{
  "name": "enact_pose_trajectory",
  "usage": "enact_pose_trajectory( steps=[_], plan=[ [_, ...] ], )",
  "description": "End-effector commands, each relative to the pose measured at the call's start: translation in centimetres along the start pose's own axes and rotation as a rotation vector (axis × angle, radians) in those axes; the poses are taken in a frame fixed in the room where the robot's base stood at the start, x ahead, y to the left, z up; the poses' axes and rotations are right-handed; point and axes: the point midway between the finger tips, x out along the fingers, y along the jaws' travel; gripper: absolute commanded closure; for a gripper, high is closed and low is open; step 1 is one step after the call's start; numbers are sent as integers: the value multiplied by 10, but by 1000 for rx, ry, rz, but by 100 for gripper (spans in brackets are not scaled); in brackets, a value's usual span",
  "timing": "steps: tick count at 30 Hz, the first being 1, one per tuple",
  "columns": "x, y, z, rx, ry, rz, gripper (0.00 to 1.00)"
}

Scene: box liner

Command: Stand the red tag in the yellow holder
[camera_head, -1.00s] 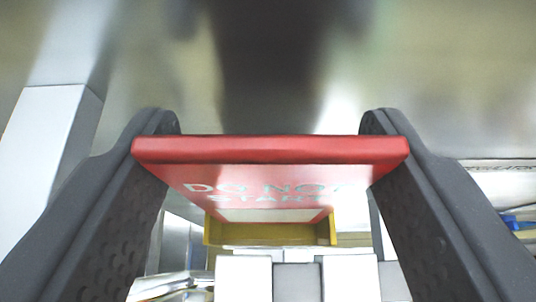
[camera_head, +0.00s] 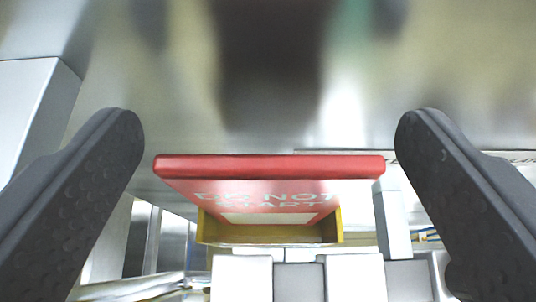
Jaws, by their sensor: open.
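The red tag (camera_head: 268,180) stands in the middle of the head view, its top edge toward me, with white lettering reading "DO NOT START". Its lower part is inside the yellow holder (camera_head: 208,228), a shallow open box whose rim shows below and to both sides of the tag. How deep the tag sits is hidden. My gripper (camera_head: 270,135) is open, with one dark finger on each side of the tag. Clear gaps show between both fingers and the tag's edges.
Several white and grey blocks (camera_head: 242,278) lie below the holder in the picture. A pale box-shaped piece (camera_head: 30,110) stands at the left. A clear or shiny item (camera_head: 130,288) lies at the lower left. A shiny metal surface fills the back.

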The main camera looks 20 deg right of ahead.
Motion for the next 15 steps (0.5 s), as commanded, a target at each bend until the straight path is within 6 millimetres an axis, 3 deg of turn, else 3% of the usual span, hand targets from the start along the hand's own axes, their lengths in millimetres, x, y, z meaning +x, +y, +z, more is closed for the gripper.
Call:
enact_pose_trajectory(
  steps=[8,15],
  plan=[
    [-14,0,-1,0,4,0,19],
    [-52,0,1,0,2,-1,19]
  ],
)
